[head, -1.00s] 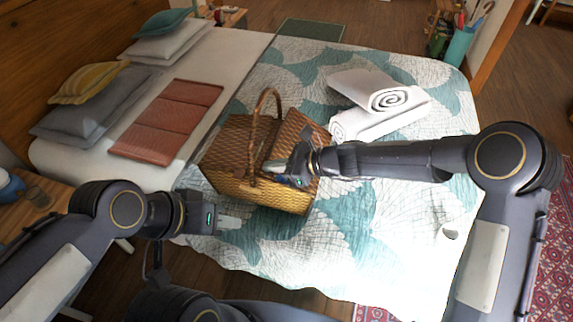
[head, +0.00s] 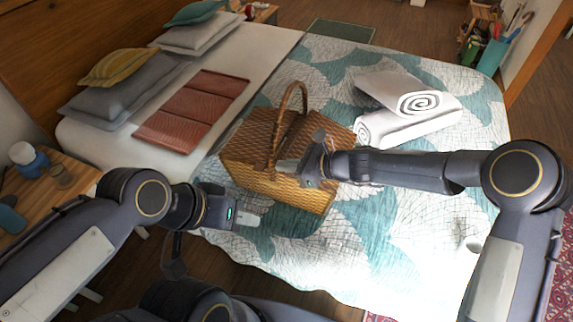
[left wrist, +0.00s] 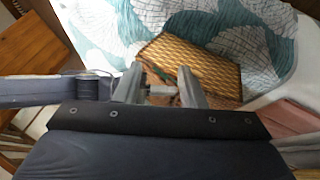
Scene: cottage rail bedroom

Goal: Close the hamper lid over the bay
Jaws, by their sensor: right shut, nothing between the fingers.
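The wicker hamper (head: 300,198) stands on the bed with its arched handle (head: 283,100) upright. Its left lid half (head: 243,140) lies flat. Its right lid half (head: 335,133) also looks flat or nearly so, partly hidden by my right gripper; no open bay shows. My right gripper (head: 284,168) is shut and empty, at the hamper's front top edge beside the handle; I cannot tell whether it touches. My left gripper (head: 250,220) is open and empty, in front of the hamper's lower left. In the left wrist view, the hamper (left wrist: 200,60) shows beyond its parted fingers (left wrist: 160,75).
White rolled towels (head: 410,110) lie on the patterned quilt (head: 375,240) right of the hamper. A folded red-brown cloth (head: 195,110) and pillows (head: 115,95) lie to the left. A nightstand (head: 50,195) is at the left edge. The quilt in front right is clear.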

